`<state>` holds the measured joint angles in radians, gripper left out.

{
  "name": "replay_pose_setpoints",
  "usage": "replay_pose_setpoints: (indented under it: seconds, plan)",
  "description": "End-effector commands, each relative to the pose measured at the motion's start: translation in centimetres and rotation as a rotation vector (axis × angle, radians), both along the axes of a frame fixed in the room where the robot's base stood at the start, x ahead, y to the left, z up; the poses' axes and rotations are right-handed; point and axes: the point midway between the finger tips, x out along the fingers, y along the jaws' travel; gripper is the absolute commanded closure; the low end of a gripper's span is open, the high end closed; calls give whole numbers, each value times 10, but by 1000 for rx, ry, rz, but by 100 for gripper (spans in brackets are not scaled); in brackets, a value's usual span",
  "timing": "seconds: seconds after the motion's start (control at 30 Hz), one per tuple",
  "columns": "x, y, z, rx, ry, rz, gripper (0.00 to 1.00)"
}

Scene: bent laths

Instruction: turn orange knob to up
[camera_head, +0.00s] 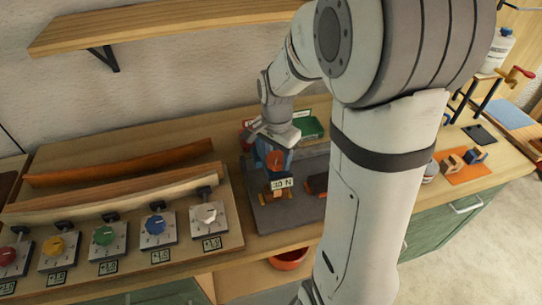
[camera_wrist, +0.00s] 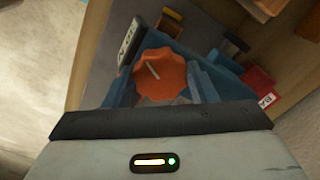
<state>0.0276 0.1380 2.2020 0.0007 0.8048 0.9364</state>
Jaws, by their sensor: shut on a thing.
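The orange knob (camera_head: 275,160) is round with a ribbed edge. In the wrist view the orange knob (camera_wrist: 165,82) shows a pale pointer line on its face, slanting toward the picture's upper left. My gripper (camera_head: 274,152) is over the knob, and the jaws are shut on it, with blue parts close on both sides. I cannot tell clearly which blue parts are fingers and which belong to the fixture. A white plate reading "30 N" (camera_head: 282,184) is just in front of the knob; the plate (camera_wrist: 128,42) also shows in the wrist view.
A wooden panel at left carries a row of dials, including a white knob (camera_head: 207,212) and a blue knob (camera_head: 155,225). Bent laths (camera_head: 120,165) lie behind them. A green tray (camera_head: 311,128) is behind my gripper. An orange bowl (camera_head: 289,260) sits below the bench edge.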

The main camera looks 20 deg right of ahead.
Motion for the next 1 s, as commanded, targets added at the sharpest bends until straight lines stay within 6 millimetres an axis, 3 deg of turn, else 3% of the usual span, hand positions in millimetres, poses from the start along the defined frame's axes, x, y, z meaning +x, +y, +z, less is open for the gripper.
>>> replay_pose_setpoints:
  seconds: [0.73,0.77,1.0]
  plan:
    - [5,-1,3,-3,-17,0,71]
    - [5,-1,3,-3,-17,0,47]
    - [3,-1,2,-2,-10,-1,27]
